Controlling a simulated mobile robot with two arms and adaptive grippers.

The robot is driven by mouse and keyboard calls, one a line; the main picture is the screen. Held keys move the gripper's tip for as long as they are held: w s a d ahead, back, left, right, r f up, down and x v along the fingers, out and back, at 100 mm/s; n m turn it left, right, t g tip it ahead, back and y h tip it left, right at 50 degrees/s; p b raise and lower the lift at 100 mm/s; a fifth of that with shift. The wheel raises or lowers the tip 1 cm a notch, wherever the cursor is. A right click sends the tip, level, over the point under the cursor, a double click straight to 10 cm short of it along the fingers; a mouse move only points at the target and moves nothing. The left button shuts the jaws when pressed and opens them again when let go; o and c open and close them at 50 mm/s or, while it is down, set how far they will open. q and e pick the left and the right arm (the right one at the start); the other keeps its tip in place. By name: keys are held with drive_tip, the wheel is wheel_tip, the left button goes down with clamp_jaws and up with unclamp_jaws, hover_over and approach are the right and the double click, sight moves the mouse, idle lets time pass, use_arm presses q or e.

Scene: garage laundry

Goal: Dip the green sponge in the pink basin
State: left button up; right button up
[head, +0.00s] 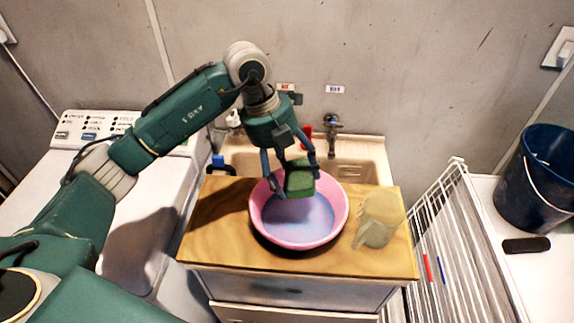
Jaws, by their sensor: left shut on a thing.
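The green sponge (300,179) is between the fingers of my left gripper (290,180), which is shut on it. The gripper points down over the pink basin (268,226), and the sponge appears above the back part of the basin. The basin holds bluish liquid (300,216) and stands on a wooden top (215,225). From this angle I cannot tell whether the sponge touches the liquid. My right gripper is not in view.
A sink (362,165) with a faucet (332,124) is behind. A washing machine (140,215) is at left. A white rack (450,235) and a dark blue bucket (535,180) are at right.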

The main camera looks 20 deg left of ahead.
use_arm(q)
drive_tip(key=shift+f+b, duration=0.45)
drive_tip(key=shift+f, duration=0.4)
wheel_tip(320, 180, down, 12)
drive_tip(key=b, duration=0.8)
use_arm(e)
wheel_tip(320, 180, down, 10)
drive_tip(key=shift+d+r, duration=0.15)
use_arm(q)
drive_tip(key=shift+r, duration=0.1)
wheel_tip(320, 180, up, 12)
drive_tip(key=p, duration=0.7)
drive_tip(key=shift+r+p, duration=0.15)
drive_tip(key=shift+p, duration=0.25)
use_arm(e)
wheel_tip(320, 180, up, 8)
